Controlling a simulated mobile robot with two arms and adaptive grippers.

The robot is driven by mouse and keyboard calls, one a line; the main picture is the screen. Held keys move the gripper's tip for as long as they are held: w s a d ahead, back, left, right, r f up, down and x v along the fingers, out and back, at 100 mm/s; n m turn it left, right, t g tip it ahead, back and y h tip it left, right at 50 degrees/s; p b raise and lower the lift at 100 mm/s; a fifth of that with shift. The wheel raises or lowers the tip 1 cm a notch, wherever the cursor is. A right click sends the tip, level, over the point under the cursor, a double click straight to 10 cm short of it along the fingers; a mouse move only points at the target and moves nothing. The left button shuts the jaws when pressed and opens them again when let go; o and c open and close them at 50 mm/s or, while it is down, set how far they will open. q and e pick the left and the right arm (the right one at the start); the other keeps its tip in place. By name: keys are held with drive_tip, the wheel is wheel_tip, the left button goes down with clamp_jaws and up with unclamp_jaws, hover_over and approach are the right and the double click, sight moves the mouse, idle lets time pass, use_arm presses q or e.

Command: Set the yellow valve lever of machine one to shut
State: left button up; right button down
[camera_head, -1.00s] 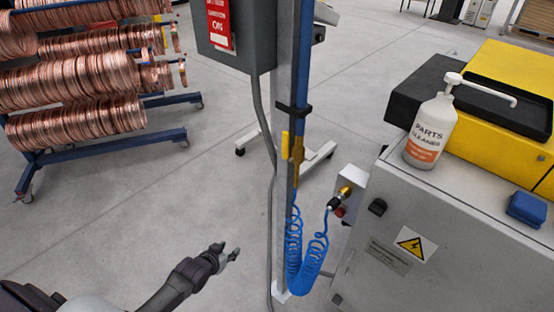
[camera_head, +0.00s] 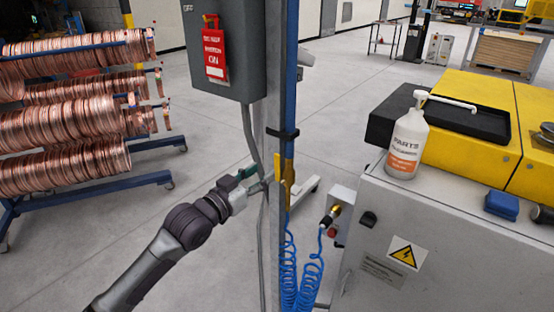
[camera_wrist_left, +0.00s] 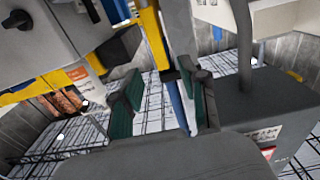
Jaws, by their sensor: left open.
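The yellow valve lever (camera_head: 279,165) stands upright beside the brass valve (camera_head: 290,173) on the blue pipe of the post. In the left wrist view, a narrow yellow strip (camera_wrist_left: 152,38) that looks like the lever shows beyond the fingers. My left gripper (camera_head: 259,181) is at the post's left side, close to the lever at about its height. Its green-padded fingers are spread open with nothing held, as the left wrist view (camera_wrist_left: 160,103) also shows. Whether a finger touches the post or lever, I cannot tell. My right gripper is out of view.
The grey post (camera_head: 271,232) stands right in front of my left gripper, with a coiled blue hose (camera_head: 312,275) below. A grey box (camera_head: 226,50) hangs above. A cabinet (camera_head: 425,235) with a cleaner bottle (camera_head: 407,143) is at right. Copper coils (camera_head: 70,120) stand at left.

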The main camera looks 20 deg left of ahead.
sight(276, 162)
use_arm(q)
drive_tip(key=p+x, duration=0.1)
drive_tip(key=x, duration=0.6)
drive_tip(key=shift+w+d, duration=0.1)
drive_tip(key=shift+w, duration=0.1)
drive_tip(key=shift+f, duration=0.1)
clamp_jaws()
